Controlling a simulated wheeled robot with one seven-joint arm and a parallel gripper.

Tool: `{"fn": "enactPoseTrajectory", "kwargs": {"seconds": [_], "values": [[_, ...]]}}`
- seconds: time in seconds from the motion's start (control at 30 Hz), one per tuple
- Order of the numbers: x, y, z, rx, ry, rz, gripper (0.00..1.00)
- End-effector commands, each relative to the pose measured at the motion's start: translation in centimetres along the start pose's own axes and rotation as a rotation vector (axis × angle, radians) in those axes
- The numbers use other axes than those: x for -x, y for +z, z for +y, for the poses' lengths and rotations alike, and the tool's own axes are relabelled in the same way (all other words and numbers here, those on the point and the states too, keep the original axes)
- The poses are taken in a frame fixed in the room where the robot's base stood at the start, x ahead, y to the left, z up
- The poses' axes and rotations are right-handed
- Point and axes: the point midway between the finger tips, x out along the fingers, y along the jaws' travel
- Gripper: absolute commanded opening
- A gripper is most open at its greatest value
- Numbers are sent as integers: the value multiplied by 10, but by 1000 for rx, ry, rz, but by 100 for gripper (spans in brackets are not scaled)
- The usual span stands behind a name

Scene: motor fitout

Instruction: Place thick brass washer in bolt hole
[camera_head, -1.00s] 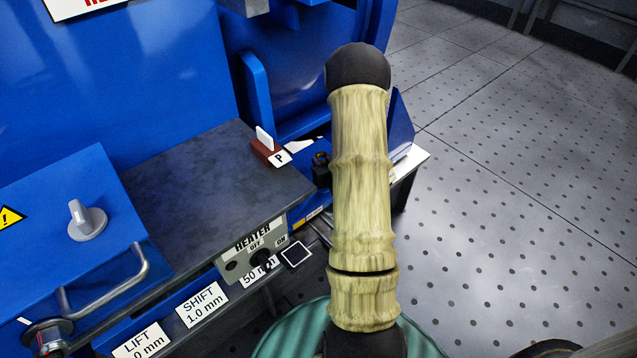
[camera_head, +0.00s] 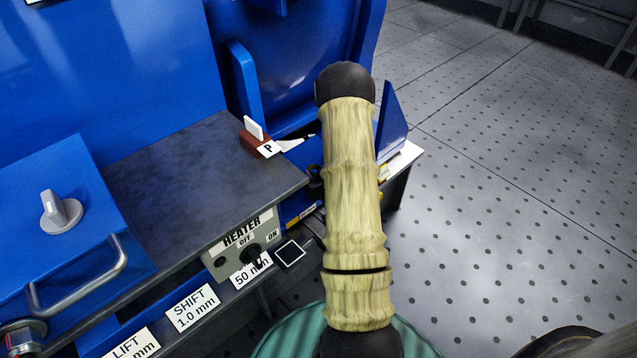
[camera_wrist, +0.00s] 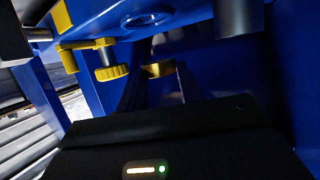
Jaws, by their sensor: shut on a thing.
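In the wrist view, the brass washer (camera_wrist: 158,70) is a small yellow piece at the tips of my gripper (camera_wrist: 160,78). The dark fingers are shut on it, and its far side is hard to make out. A round bolt hole (camera_wrist: 147,19) with a pale ring shows in the underside of a blue plate above. The washer is below the hole and apart from it. In the head view my arm hides the gripper, the washer and the hole.
A yellow knurled knob (camera_wrist: 112,73) on a bracket hangs left of the washer. A dark cylinder (camera_wrist: 238,18) hangs at the right. Blue walls stand close around. In the head view, a heater bench (camera_head: 200,165) is left of my arm; open floor (camera_head: 500,200) lies to the right.

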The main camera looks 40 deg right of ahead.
Motion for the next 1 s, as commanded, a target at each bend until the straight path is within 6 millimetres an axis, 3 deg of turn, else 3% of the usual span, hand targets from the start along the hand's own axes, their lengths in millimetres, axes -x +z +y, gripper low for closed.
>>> {"fn": "enactPoseTrajectory", "kwargs": {"seconds": [0.23,1.0], "values": [[-12,34,3,-2,4,-1,7],[-16,45,2,-1,3,0,7]]}}
